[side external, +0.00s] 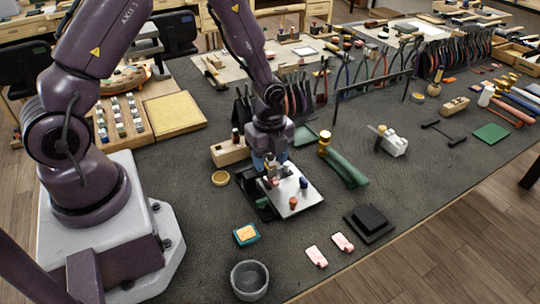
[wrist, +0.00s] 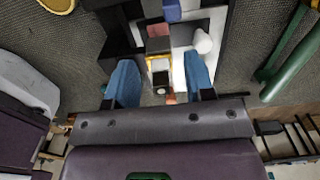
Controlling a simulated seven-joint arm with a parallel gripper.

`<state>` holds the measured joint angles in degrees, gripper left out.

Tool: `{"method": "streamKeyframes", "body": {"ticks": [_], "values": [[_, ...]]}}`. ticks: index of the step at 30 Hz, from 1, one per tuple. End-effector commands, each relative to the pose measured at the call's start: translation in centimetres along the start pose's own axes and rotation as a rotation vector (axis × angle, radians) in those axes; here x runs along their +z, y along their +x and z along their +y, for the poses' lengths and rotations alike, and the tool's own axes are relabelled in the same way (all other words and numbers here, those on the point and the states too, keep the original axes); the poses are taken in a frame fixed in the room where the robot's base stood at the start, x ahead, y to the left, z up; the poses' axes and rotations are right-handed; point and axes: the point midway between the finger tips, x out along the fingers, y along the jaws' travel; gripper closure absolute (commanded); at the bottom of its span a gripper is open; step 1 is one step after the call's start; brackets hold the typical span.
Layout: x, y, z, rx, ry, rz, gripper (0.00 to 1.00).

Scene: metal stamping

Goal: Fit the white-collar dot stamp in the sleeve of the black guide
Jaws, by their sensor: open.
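My gripper (side external: 271,162) points down over the work plate, its blue fingers apart. In the wrist view the open fingers (wrist: 160,80) stand either side of a small upright piece (wrist: 160,75) with a pale rim and dark and yellowish faces. It may be the white-collar dot stamp, but I cannot tell for sure. I see no finger closed on it. The black guide (side external: 250,184) lies at the left of the bright metal plate (side external: 310,197), partly hidden by my gripper. Its sleeve opening is not clear.
A blue piece (side external: 303,183) and an orange piece (side external: 293,203) stand on the plate. A green-handled tool (side external: 345,167) lies behind it to the right. A wooden block (side external: 229,152) is at the left, a black block (side external: 370,218) at the right. A grey bowl (side external: 249,280) stands in front.

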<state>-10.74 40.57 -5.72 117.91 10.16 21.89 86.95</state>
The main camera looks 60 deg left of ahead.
Motion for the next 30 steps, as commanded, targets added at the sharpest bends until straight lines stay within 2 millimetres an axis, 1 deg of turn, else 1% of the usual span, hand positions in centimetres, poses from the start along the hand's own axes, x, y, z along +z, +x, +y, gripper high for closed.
{"method": "streamKeyframes", "body": {"ticks": [4,7,11,15,18,21,25,30], "values": [[0.0,-0.5,0.0,-0.001,-0.001,0.0,0.51],[0.0,-1.8,-0.1,-0.004,-0.001,0.0,0.51],[0.1,-4.5,-0.1,-0.007,-0.002,0.0,0.51],[0.1,-7.8,-0.1,-0.007,-0.003,-0.001,0.51],[0.0,-9.8,-0.1,-0.006,-0.001,-0.001,0.51],[0.1,-11.3,-0.1,-0.004,-0.001,-0.001,0.51],[0.0,-12.5,0.0,-0.002,-0.001,0.0,0.51],[0.0,-13.0,0.0,-0.001,0.0,0.0,0.51]]}}
